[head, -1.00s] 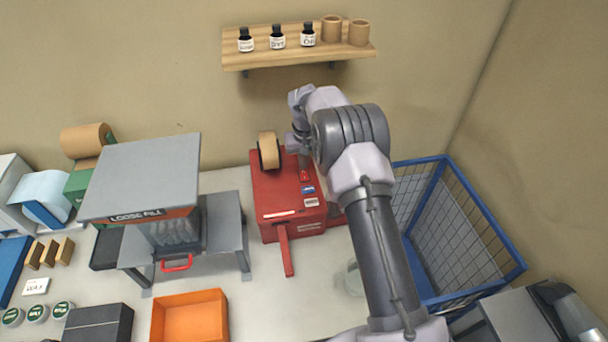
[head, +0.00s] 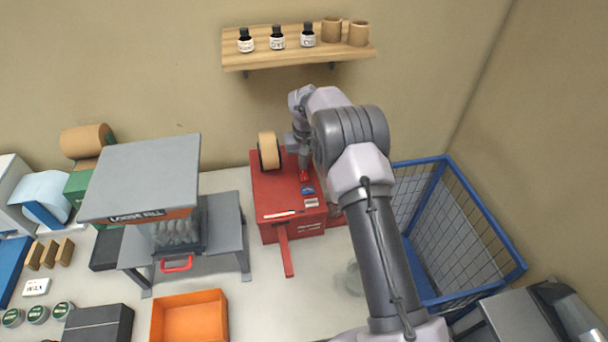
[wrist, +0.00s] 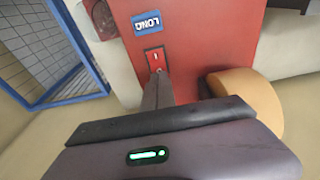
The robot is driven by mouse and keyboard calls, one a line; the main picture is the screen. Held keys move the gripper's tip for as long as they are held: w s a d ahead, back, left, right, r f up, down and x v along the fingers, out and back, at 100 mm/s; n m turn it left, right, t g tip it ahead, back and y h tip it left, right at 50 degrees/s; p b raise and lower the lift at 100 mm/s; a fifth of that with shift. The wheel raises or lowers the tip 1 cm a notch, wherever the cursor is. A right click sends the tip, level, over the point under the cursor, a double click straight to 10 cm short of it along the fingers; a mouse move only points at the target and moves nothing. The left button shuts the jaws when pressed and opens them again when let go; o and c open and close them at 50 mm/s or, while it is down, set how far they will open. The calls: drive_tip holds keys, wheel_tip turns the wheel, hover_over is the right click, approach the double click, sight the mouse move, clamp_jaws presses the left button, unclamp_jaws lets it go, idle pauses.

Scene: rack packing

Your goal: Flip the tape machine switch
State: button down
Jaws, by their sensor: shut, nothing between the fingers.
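The red tape machine (head: 275,200) stands on the table with a tan tape roll (head: 268,151) on its top left. Its red rocker switch (wrist: 154,58) shows in the wrist view beside the blue LONG label (wrist: 147,22). My gripper (wrist: 158,74) is shut and empty, its fingertips right at the switch and covering its near end. I cannot tell whether they touch it. In the head view my gripper (head: 304,176) points down at the machine's top, and a bit of red switch shows at its tip.
A blue wire basket (head: 480,220) stands right of the machine. A grey-topped loose fill dispenser (head: 145,175) is to the left, with an orange bin (head: 190,315) in front. A wooden shelf (head: 300,50) with bottles and cups hangs above.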

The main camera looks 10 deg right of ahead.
sight(303, 172)
drive_tip(key=shift+f+b, duration=0.7)
drive_tip(key=shift+f, duration=0.2)
idle(0.9)
drive_tip(key=shift+r+p, duration=2.15)
drive_tip(key=shift+r, duration=1.45)
drive_tip(key=shift+f, duration=0.1)
